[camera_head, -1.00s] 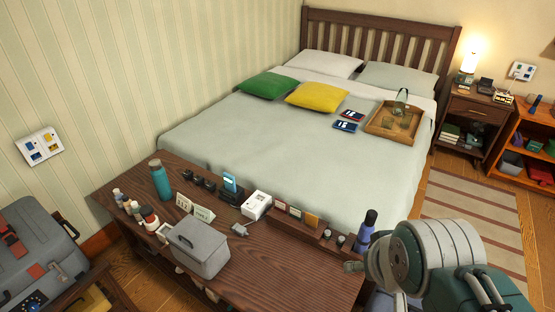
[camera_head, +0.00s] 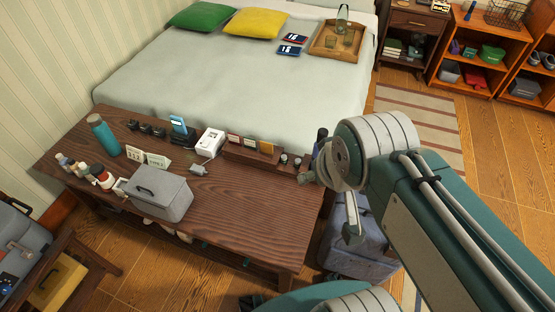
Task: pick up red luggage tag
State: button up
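I cannot make out a red luggage tag for certain in this view. A grey-blue suitcase (camera_head: 362,240) stands on the floor right of the bench, partly behind my arm. Another grey case (camera_head: 14,238) shows at the left edge, cut off by the frame. My arm comes in from the lower right and bends above the bench's right end. A small grey end piece of my gripper (camera_head: 351,233) seems to hang in front of the grey-blue suitcase. Its fingers are too hidden to show whether they are open or shut.
A dark wooden bench (camera_head: 235,215) holds a grey box (camera_head: 158,193), a teal bottle (camera_head: 103,134), small bottles and cards. A bed (camera_head: 200,75) stands behind it. Orange shelves (camera_head: 500,47) stand at the far right. Wooden floor (camera_head: 500,200) is clear on the right.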

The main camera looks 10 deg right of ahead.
aim_at(234, 139)
jog(key=k+z, duration=0.15)
jog(key=z, duration=0.2)
jog(key=k+l+z, duration=0.1)
jog(key=z, duration=0.3)
jog(key=k+l+z, duration=0.1)
jog(key=z, duration=0.25)
jog(key=u, duration=1.35)
jog(key=j+z, duration=0.1)
jog(key=z, duration=0.3)
jog(key=i+j+z, duration=0.15)
jog(key=j+z, duration=0.3)
jog(key=j, duration=0.2)
jog(key=j+z, duration=0.4)
jog(key=j, duration=0.2)
jog(key=j+z, duration=0.1)
jog(key=j, duration=1.65)
